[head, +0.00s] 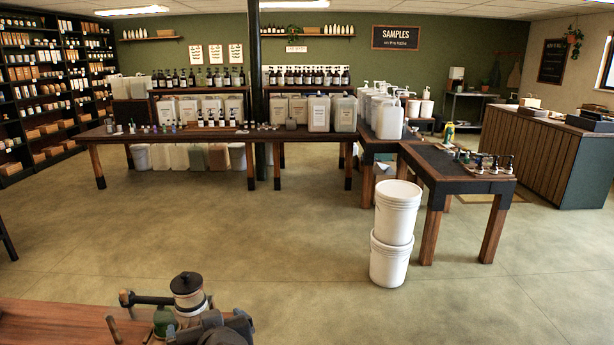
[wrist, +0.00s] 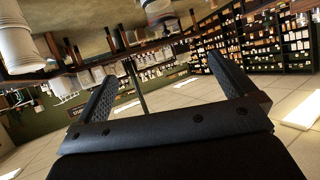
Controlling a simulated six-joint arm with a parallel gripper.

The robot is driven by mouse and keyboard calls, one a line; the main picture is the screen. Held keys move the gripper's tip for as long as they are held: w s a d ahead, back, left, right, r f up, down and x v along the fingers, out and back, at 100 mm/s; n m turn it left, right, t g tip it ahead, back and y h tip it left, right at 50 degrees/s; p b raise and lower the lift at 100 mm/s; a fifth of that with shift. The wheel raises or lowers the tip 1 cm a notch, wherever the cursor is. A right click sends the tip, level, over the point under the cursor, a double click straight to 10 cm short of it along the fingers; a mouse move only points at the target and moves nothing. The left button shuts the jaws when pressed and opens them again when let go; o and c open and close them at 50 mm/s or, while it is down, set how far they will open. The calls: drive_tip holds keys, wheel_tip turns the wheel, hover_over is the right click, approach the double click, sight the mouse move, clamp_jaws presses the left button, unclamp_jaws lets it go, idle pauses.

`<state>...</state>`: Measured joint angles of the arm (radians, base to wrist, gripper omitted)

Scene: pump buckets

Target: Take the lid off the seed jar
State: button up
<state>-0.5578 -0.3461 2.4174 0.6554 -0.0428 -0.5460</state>
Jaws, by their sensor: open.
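The jar (head: 190,303), with a cream body and a dark, knobbed lid (head: 187,283), stands upright at the bottom of the head view, on a brown wooden top (head: 60,322). The lid sits on the jar. A dark grey shape in front of it hides its lower part; I cannot tell whether this is my arm. My gripper (wrist: 160,66) shows in the wrist view with its two dark fingers wide apart and nothing between them. A pale, banded object is cut off at that view's top edge; I cannot tell whether it is the jar.
A small green object (head: 163,321) and a dark bar (head: 148,299) lie close to the jar's left. Two stacked white buckets (head: 396,220) stand on the floor beyond. Long tables (head: 220,136) with bottles and jugs are further back. The floor between is clear.

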drive_tip(key=shift+w+a+r, duration=0.15)
drive_tip(key=shift+w, duration=0.35)
drive_tip(key=shift+a, duration=0.1)
wheel_tip(320, 180, up, 8)
drive_tip(key=n+g+h, duration=0.4)
drive_tip(key=g+h, duration=0.1)
drive_tip(key=g, duration=0.5)
hover_over(185, 274)
drive_tip(key=s+d, duration=0.2)
drive_tip(key=f, duration=0.4)
drive_tip(key=w+f, duration=0.1)
drive_tip(key=f, duration=0.3)
drive_tip(key=a+f, duration=0.1)
drive_tip(key=f, duration=0.3)
drive_tip(key=shift+w+f, duration=0.1)
drive_tip(key=shift+w, duration=0.25)
drive_tip(key=shift+w+a+f, duration=0.1)
drive_tip(key=shift+a+f, duration=0.1)
drive_tip(key=shift+f, duration=0.7)
drive_tip(key=shift+w+a+f, duration=0.1)
drive_tip(key=shift+a+f, duration=0.1)
drive_tip(key=shift+f, duration=0.65)
drive_tip(key=shift+a+f, duration=0.2)
drive_tip(key=shift+f, duration=0.7)
drive_tip(key=c, duration=1)
